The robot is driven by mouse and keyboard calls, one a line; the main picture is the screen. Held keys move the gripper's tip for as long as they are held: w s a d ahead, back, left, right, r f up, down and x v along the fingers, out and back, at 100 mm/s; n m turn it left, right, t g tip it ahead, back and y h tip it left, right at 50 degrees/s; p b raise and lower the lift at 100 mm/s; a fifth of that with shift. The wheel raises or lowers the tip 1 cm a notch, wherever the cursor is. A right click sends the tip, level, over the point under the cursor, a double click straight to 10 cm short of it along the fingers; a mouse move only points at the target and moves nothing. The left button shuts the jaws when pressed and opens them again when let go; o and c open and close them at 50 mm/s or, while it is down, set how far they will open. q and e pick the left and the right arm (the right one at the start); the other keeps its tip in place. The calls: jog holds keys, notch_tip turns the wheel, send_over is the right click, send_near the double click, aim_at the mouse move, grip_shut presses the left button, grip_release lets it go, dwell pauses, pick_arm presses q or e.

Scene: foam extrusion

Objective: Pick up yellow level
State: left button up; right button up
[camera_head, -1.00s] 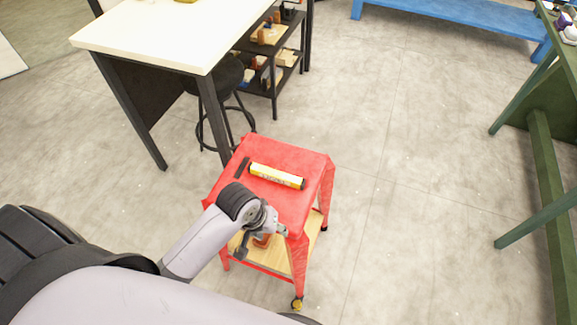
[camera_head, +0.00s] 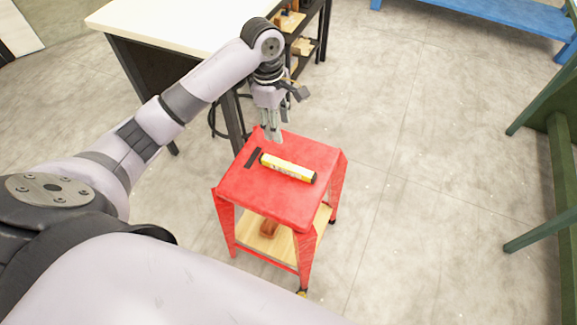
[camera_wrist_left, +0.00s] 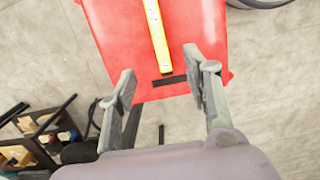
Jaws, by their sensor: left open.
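The yellow level (camera_head: 288,168) lies flat on the top of a red cart (camera_head: 243,187), slanting down to the right in the head view. In the left wrist view the level (camera_wrist_left: 157,35) runs from the top edge down the red cart top (camera_wrist_left: 110,30). My left gripper (camera_head: 273,138) is above the cart's far edge, beyond the level's left end, pointing down. My right gripper is not in view.
A dark strip (camera_head: 253,158) lies on the cart top beside the level's left end. A white-topped table (camera_head: 165,25) stands behind on the left, with a dark shelf (camera_head: 312,45) by it. A green frame (camera_head: 555,150) stands at the right. The floor right of the cart is clear.

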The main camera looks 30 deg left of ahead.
pick_arm(q)
send_over(287, 165)
jog(key=f, duration=1.1)
jog(key=shift+s+a+b, duration=0.25)
jog(key=shift+a+b, duration=0.05)
jog(key=shift+b, duration=0.1)
jog(key=shift+w+d+f, duration=0.15)
jog(key=shift+f, duration=1.4)
jog(key=shift+w+d+f, duration=0.1)
jog(key=shift+f, duration=1.4)
grip_shut()
